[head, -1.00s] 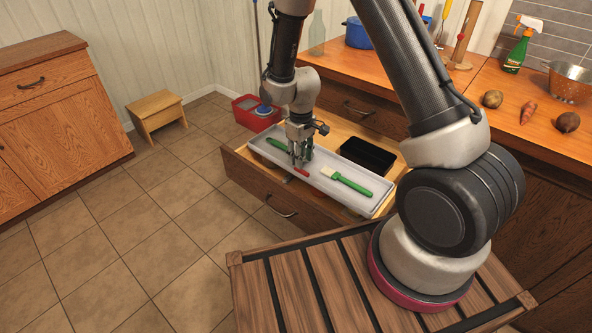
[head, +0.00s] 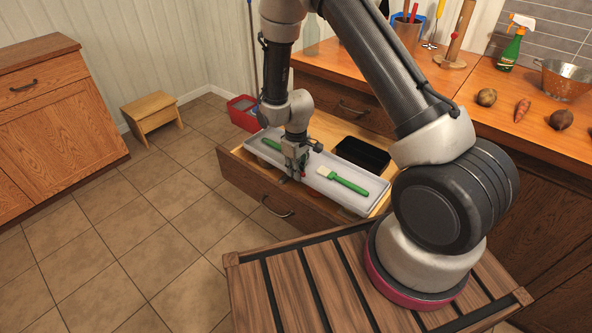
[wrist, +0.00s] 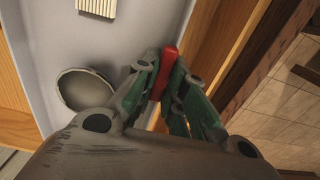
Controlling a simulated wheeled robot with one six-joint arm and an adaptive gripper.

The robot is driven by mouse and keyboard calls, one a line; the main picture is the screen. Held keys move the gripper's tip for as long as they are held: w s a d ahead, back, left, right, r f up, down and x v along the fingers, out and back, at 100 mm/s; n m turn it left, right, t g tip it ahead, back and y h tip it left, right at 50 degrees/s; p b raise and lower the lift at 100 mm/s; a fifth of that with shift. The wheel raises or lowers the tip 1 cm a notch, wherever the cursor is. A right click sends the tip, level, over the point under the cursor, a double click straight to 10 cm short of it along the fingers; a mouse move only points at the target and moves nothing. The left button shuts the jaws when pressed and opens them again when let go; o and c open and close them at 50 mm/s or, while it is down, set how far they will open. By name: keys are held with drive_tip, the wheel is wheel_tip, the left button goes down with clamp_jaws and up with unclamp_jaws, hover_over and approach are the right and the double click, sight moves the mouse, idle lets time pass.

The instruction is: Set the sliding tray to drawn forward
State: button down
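The sliding tray (head: 322,185) is a long pale grey tray lying across the open drawer, along its front side. A small red grip (wrist: 165,74) shows at the tray's near wall in the wrist view. My gripper (wrist: 163,72) has its fingertips on both sides of this red grip and looks shut on it. In the head view my gripper (head: 301,174) is down at the tray's front edge and mostly hides the grip. A green-handled brush (head: 345,181) lies in the tray, right of my gripper. Another green handle (head: 270,144) lies to the left.
A black bin (head: 362,154) stands in the drawer behind the tray. The drawer front (head: 265,197) with its handle is close in front. A round greyish utensil head (wrist: 86,90) lies in the tray beside my gripper. The floor left of the drawer is clear.

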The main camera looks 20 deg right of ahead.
drive_tip(key=shift+a, duration=0.1)
drive_tip(key=shift+s+a, duration=0.6)
drive_tip(key=shift+a, duration=0.1)
drive_tip(key=c, duration=1.5)
unclamp_jaws()
drive_tip(key=shift+a, duration=0.15)
wheel_tip(320, 180, up, 12)
